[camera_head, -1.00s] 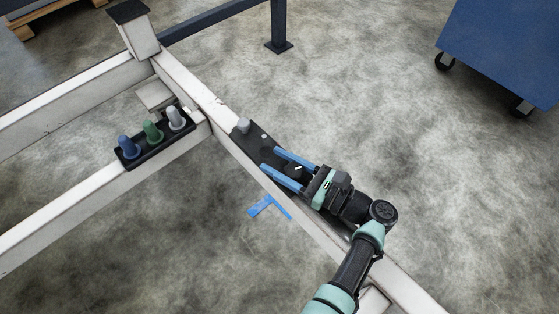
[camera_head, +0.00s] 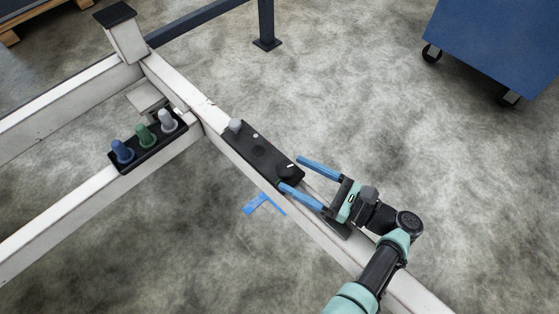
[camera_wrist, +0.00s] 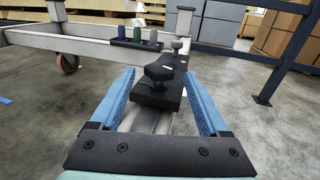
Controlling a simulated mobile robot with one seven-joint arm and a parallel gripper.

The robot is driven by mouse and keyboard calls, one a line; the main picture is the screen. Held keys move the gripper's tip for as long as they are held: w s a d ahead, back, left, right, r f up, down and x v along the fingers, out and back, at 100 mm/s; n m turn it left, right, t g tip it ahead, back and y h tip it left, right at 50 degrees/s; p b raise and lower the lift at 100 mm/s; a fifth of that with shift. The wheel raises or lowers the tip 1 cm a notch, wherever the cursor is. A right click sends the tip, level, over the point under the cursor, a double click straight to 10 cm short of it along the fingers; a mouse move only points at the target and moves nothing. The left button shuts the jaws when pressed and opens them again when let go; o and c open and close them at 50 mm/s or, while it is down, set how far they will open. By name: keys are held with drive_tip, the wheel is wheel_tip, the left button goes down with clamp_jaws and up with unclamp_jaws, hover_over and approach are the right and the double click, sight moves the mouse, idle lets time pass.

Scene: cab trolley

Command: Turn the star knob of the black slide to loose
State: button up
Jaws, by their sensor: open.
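The black slide (camera_head: 259,152) is a flat plate lying along the white beam. A small grey knob (camera_head: 236,125) stands at the far end. My gripper (camera_head: 291,174) is open, its blue fingertips beside and just short of the star knob, apparently empty. In the wrist view, the star knob (camera_wrist: 158,74) shows between and slightly beyond the fingertips, and the black slide (camera_wrist: 160,97) runs away behind it. I cannot read the mark's setting.
A black tray (camera_head: 125,169) with blue, green and grey pegs sits on the beam at left. A white post (camera_head: 125,42) rises at the frame's corner. Blue tape (camera_head: 262,204) lies on the floor. A blue wheeled cabinet (camera_head: 495,45) stands far right; floor between is clear.

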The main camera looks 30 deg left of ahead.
drive_tip(key=d, duration=0.6)
drive_tip(key=shift+s, duration=0.3)
drive_tip(key=shift+a, duration=0.1)
